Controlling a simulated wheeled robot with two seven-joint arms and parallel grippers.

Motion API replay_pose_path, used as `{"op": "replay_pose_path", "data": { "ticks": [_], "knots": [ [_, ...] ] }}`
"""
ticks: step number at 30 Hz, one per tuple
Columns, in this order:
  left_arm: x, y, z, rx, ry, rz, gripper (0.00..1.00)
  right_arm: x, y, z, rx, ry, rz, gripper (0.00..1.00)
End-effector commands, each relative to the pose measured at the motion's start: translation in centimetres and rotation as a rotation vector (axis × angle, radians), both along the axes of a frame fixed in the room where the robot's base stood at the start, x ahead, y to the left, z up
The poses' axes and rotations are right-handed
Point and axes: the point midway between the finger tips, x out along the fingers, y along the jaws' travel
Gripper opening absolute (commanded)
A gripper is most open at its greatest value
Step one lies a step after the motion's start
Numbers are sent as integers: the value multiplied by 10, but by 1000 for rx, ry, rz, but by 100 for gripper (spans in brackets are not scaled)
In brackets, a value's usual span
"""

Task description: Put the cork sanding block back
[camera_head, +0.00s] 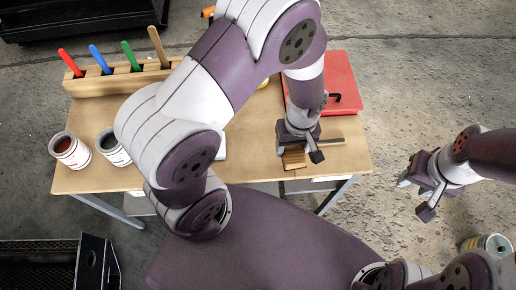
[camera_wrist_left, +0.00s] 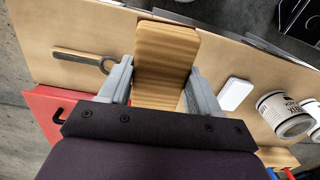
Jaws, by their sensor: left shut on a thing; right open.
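A tan, streaked block, which I take to be the cork sanding block (camera_head: 293,158), is between the fingers of my left gripper (camera_head: 297,151), near the front right of the wooden table. The left wrist view shows the block (camera_wrist_left: 165,55) gripped from both sides by the grey fingers of the left gripper (camera_wrist_left: 160,75). I cannot tell whether the block touches the table top. My right gripper (camera_head: 412,196) is open and empty, off the right side of the table, over the floor.
A red case (camera_head: 342,85) lies at the table's back right. A wooden-handled tool (camera_wrist_left: 80,56) lies near the block. A wooden rack (camera_head: 110,82) holds several coloured handles. Two tins (camera_head: 70,150) stand front left. A white flat piece (camera_wrist_left: 235,94) lies left of the block in the head view.

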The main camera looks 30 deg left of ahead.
Motion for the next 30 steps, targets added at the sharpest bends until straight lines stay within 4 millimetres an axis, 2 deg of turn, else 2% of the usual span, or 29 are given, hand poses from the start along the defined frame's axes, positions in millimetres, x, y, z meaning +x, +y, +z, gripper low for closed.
{"op": "replay_pose_path", "data": {
  "ticks": [1,5,8,10,22,26,30],
  "knots": [
    [10,-3,-14,6,-6,83,24,0,0,-33,0,0,0,43],
    [21,-4,2,39,3,261,24,0,0,-50,0,-1,0,43],
    [23,5,6,52,7,315,24,0,0,-50,0,-1,0,43],
    [22,18,2,55,10,322,24,1,0,-48,0,-2,0,43],
    [21,98,-46,54,11,320,24,1,0,-47,0,-2,0,43],
    [21,111,-54,53,10,317,24,1,0,-48,0,-1,0,43],
    [21,114,-65,53,11,314,24,1,0,-49,0,-1,0,43]
  ]
}}
